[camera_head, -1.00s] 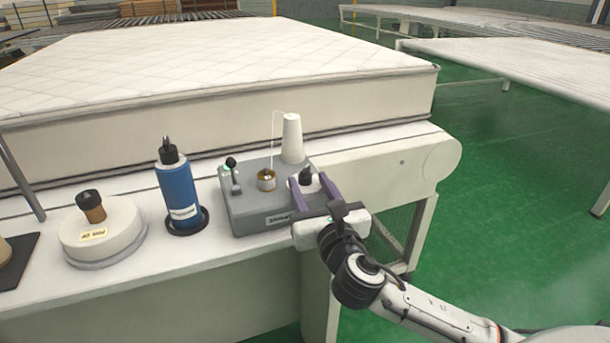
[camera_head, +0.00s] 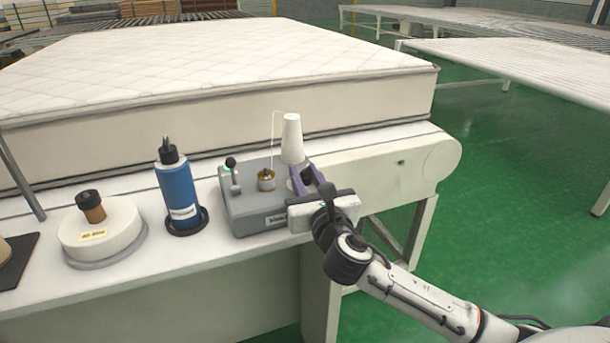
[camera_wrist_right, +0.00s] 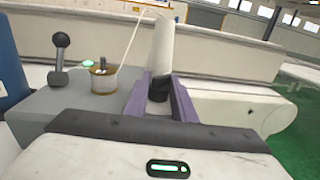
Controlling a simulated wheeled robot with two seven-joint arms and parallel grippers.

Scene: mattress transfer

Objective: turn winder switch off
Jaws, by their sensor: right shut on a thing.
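The winder is a grey box (camera_head: 250,213) on the white table's right part. It carries a lever with a black ball (camera_head: 231,163), a brass bobbin (camera_head: 267,180) with thread, and a white thread cone (camera_head: 291,138). A green light (camera_wrist_right: 88,63) shows near the lever in the right wrist view. My right gripper (camera_head: 304,171), with purple fingers, is over the box's right part, in front of the cone. It is shut on a black knob (camera_wrist_right: 158,90), seen between the fingers in the right wrist view. The knob's base is mostly hidden. My left gripper is not in view.
A blue bottle (camera_head: 178,190) stands left of the winder on a black base. Further left is a round cream device (camera_head: 100,232) with a brown and black knob. A mattress (camera_head: 200,75) lies behind. Green floor (camera_head: 510,190) is clear at right.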

